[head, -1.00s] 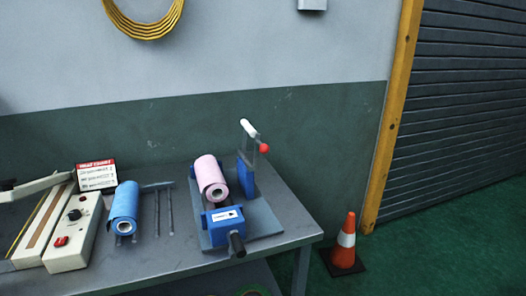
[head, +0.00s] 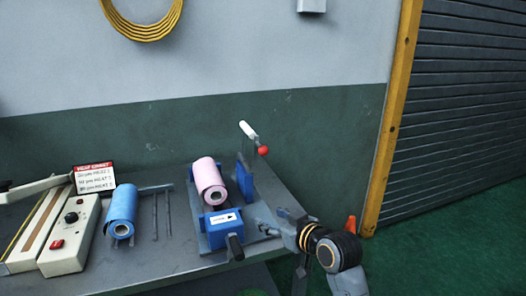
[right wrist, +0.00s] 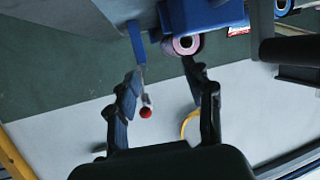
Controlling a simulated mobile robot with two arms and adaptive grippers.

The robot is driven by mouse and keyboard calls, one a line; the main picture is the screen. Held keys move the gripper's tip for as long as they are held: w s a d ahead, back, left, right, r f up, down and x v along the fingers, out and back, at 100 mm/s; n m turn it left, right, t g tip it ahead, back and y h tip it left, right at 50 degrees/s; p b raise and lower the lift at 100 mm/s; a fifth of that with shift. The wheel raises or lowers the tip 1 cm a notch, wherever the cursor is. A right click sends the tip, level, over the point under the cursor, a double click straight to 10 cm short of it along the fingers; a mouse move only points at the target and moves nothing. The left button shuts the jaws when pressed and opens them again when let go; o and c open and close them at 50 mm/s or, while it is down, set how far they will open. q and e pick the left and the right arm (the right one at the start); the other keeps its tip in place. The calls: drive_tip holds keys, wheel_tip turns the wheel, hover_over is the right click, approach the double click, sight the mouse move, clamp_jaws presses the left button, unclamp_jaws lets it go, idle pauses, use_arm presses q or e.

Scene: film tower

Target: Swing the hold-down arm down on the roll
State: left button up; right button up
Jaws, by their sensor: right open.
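The hold-down arm stands raised on a blue post (head: 245,178) at the right of the film stand (head: 222,238). It has a white roller (head: 248,130) and a red knob (head: 263,150). The pink roll (head: 208,183) lies in the stand, left of the post, and the arm does not touch it. My right gripper (head: 272,222) is at the stand's right front side, below and apart from the knob. In the right wrist view its open, empty fingers (right wrist: 163,78) frame the red knob (right wrist: 145,113), which is farther off. My left gripper is not in view.
A blue roll (head: 121,211) lies on a rack left of the stand. A heat sealer (head: 70,235) and a sign (head: 94,178) are at the far left. A black handle (head: 235,247) juts from the stand's front. An orange cone (head: 350,224) is partly hidden behind my right arm.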

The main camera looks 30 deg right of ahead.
sight(266, 152)
drive_tip(key=w+d+r+m+t+h, duration=0.1)
drive_tip(key=d+r+t, duration=0.15)
drive_tip(key=r, duration=0.35)
drive_tip(key=w+d+r+t, duration=0.1)
drive_tip(key=w+d+r, duration=0.1)
drive_tip(key=d+r, duration=0.25)
drive_tip(key=w, duration=0.4)
drive_tip(key=w+p, duration=0.1)
drive_tip(key=w, duration=0.3)
drive_tip(key=w+p, duration=0.1)
drive_tip(key=w, duration=0.4)
drive_tip(key=shift+w+d+r, duration=0.1)
drive_tip(key=shift+d+r, duration=0.1)
drive_tip(key=shift+r, duration=0.05)
clamp_jaws()
